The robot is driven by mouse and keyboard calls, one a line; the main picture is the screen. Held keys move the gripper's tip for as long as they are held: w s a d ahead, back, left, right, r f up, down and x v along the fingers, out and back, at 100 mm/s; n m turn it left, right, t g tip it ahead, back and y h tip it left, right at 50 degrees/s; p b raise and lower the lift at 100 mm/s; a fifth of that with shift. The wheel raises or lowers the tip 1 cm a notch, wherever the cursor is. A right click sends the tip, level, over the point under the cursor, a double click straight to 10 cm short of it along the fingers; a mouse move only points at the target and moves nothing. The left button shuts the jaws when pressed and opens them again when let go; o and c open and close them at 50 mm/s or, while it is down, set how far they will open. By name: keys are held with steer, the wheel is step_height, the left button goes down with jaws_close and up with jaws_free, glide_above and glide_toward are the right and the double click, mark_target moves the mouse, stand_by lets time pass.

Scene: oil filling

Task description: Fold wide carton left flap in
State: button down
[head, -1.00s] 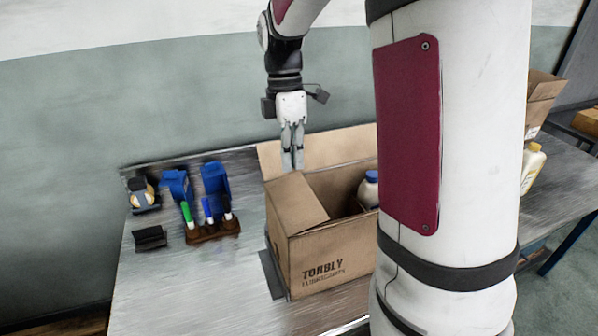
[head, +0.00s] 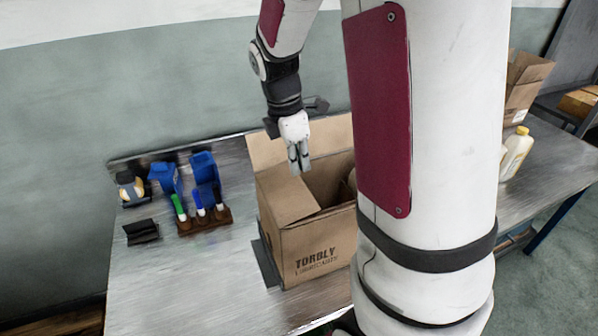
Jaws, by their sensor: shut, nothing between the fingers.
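The wide carton (head: 315,243) is a brown cardboard box with "TORBLY" printed on its front, standing on the metal table. Its left flap (head: 287,200) is tilted inward over the left part of the opening. The back flap (head: 330,138) stands up and leans outward behind the opening. My gripper (head: 300,168) is shut and empty, pointing down at the carton's opening, just above and right of the left flap. I cannot tell whether it touches the flap. The carton's right side is hidden behind my arm.
Blue holders (head: 205,172), a brown rack (head: 205,222) with several markers and a black block (head: 142,231) stand on the table (head: 165,290) at left. A pale bottle with yellow cap (head: 516,152) and another carton (head: 522,92) stand at right.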

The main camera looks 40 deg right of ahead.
mark_target(303, 184)
steer(key=shift+s+d+f, duration=0.1)
steer(key=shift+d+f, duration=0.1)
steer(key=shift+f, duration=0.75)
steer(key=shift+d+f, duration=0.15)
steer(key=shift+f, duration=0.8)
steer(key=shift+s+d+f+p, duration=0.1)
steer(key=shift+d+f+p, duration=0.15)
steer(key=shift+f, duration=0.25)
steer(key=shift+s+d+f+p, duration=0.1)
steer(key=shift+d+f+p, duration=0.1)
steer(key=shift+f, duration=0.25)
steer(key=shift+r, duration=0.1)
